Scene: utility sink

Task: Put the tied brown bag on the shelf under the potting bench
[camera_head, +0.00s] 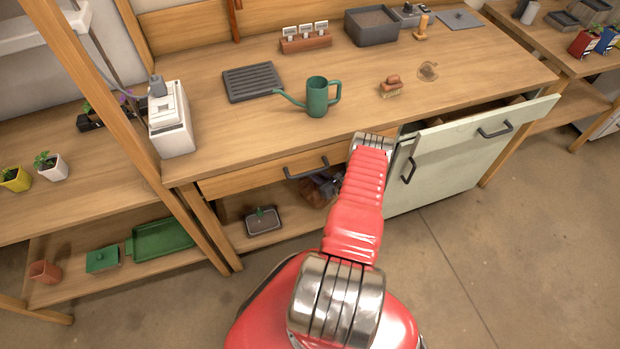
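A brown, lumpy thing (318,190), which looks like the tied brown bag, shows under the drawer of the potting bench, just left of my red arm. My arm and the drawer hide part of it. I cannot tell whether it rests on the lower shelf (287,222) or is held above it. Dark grey parts against the brown shape may be my gripper, but its fingers cannot be made out. My arm reaches up to the bench front, with its metal end joint near the edge between drawer and cabinet.
A small dark tray (263,221) stands on the shelf's left part. The wooden drawer (265,176) has a dark handle. The pale green drawer (475,130) at right stands open above a cabinet.

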